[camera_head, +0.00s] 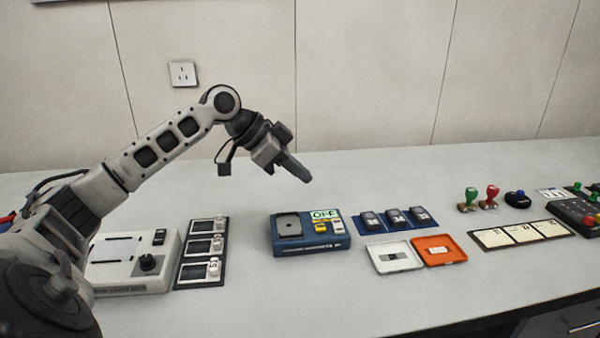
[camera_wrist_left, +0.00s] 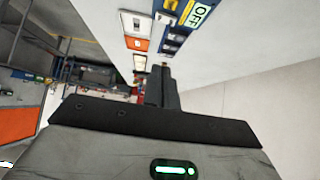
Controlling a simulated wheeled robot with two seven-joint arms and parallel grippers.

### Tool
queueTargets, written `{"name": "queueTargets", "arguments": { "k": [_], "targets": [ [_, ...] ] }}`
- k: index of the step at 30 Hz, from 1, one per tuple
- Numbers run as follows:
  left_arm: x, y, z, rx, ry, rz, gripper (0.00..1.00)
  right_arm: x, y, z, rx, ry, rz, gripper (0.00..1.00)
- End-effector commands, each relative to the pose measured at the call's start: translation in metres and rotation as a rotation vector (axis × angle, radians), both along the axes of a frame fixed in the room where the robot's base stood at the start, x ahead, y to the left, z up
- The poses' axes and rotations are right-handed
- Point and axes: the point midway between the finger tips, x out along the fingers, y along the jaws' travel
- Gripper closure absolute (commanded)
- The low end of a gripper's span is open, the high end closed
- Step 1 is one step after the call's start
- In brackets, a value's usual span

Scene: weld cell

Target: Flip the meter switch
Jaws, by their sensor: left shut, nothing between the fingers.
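The blue meter (camera_head: 312,243) sits on the grey table near the middle of the head view. Its small screen (camera_head: 325,213) reads OFF, with a yellow part and a light part just below it. The switch's position is too small to tell. In the left wrist view the OFF screen (camera_wrist_left: 201,14) shows at the top edge, with the meter cut off. My left gripper (camera_head: 305,178) is shut and empty, above and behind the meter, apart from it. Its fingers also show in the wrist view (camera_wrist_left: 161,78). My right gripper is not in view.
A blue tray (camera_head: 372,232) holds dark modules right of the meter. A white tray (camera_head: 394,257) and an orange tray (camera_head: 440,250) lie in front. A dark panel (camera_head: 203,253) and a white box with a knob (camera_head: 130,275) stand left. The table behind is clear.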

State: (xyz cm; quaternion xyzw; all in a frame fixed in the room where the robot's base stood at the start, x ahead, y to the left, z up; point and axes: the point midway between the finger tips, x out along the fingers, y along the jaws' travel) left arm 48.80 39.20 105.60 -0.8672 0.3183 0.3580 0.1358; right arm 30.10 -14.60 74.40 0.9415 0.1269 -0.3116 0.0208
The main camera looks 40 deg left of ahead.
Motion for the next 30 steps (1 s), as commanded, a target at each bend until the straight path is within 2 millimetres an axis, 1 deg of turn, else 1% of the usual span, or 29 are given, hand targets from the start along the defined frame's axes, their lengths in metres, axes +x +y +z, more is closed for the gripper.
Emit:
{"name": "queueTargets", "arguments": {
  "k": [9, 11, 15, 17, 19, 20, 21, 24, 30],
  "targets": [
    [0.000, 0.000, 0.002, -0.001, -0.001, 0.000, 1.00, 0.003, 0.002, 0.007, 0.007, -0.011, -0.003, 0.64],
    [0.000, -0.001, 0.008, -0.001, -0.001, -0.001, 1.00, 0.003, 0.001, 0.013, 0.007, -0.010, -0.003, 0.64],
    [0.001, -0.005, 0.027, -0.001, -0.001, -0.006, 1.00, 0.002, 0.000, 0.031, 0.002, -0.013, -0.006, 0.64],
    [0.001, -0.007, 0.038, -0.001, -0.001, -0.008, 1.00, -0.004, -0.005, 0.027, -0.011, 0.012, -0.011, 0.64],
    [0.002, -0.010, 0.050, -0.001, -0.001, -0.013, 1.00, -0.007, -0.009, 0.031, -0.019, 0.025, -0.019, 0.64],
    [0.001, -0.010, 0.052, 0.000, 0.000, -0.013, 1.00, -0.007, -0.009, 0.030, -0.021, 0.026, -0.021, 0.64],
    [-0.007, -0.003, 0.048, 0.005, 0.000, -0.008, 1.00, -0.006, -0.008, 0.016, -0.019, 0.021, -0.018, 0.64],
    [-0.022, 0.007, 0.062, 0.005, 0.001, -0.008, 1.00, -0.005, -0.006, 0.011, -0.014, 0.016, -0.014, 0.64],
    [-0.045, 0.021, 0.091, 0.003, 0.000, -0.011, 1.00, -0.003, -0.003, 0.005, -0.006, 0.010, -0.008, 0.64]
  ]
}}
